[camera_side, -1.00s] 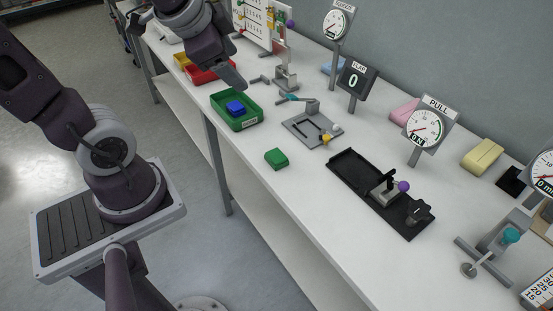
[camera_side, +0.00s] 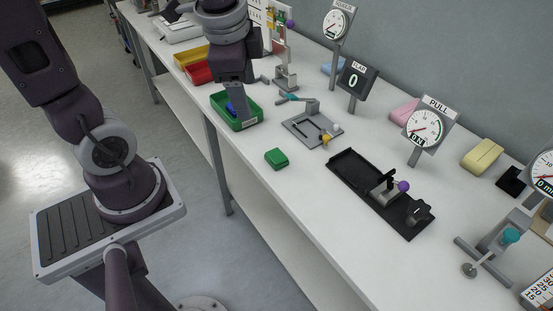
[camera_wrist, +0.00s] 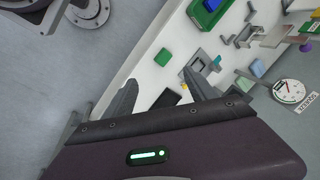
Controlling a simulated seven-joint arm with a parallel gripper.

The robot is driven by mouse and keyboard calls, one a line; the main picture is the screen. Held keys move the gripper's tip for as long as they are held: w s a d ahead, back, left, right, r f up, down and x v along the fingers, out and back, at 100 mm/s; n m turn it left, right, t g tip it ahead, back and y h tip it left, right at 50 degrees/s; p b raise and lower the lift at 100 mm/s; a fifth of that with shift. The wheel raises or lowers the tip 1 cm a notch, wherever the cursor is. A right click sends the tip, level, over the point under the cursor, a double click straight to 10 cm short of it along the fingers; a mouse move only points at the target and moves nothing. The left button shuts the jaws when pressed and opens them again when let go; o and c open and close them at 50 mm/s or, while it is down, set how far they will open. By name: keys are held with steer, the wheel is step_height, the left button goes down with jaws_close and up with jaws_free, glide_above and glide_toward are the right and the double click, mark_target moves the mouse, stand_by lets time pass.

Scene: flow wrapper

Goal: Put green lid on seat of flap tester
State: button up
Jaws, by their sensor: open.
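The green lid (camera_side: 277,158), a small block-like piece, lies on the white bench near its front edge. It also shows in the wrist view (camera_wrist: 163,57), above and between my finger tips. What looks like the flap tester is a grey base plate (camera_side: 299,131) with a teal-handled lever and a small yellow part, below a dark display (camera_side: 357,82) reading 0. Its seat is too small to make out surely. My gripper (camera_side: 239,114) is above the green tray in the side view, left of the lid; its open, empty fingers (camera_wrist: 162,92) point at the bench.
The green tray (camera_side: 247,124) holds a blue block, with red (camera_side: 200,73) and yellow (camera_side: 190,55) trays behind it. A black fixture (camera_side: 349,167) with a purple knob stands right of the lid, near the PULL gauge (camera_side: 424,128). The bench around the lid is clear.

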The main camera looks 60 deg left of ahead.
steer(key=w+a+f+m+g, duration=0.2)
steer(key=w+f+m, duration=0.3)
steer(key=f, duration=0.1)
steer(key=m+h, duration=0.1)
steer(key=m, duration=0.3)
glide_above(279, 158)
step_height(279, 158, down, 8)
steer(key=f+m, duration=0.1)
steer(key=f+m+h, duration=0.1)
steer(key=f, duration=0.1)
steer(key=shift+w+d+g, duration=0.15)
steer(key=shift+w+g, duration=0.25)
steer(key=f, duration=0.7)
steer(key=shift+s+a, duration=0.2)
steer(key=shift+s, duration=0.15)
steer(key=shift+r, duration=0.1)
jaws_close()
step_height(279, 158, up, 9)
steer(key=w+a+r, duration=0.3)
steer(key=w+r, duration=0.2)
steer(key=w, duration=0.2)
steer(key=w+a+r, duration=0.2)
steer(key=w+r, duration=0.3)
steer(key=w, duration=0.3)
steer(key=f, duration=1.8)
steer(key=shift+s, duration=0.2)
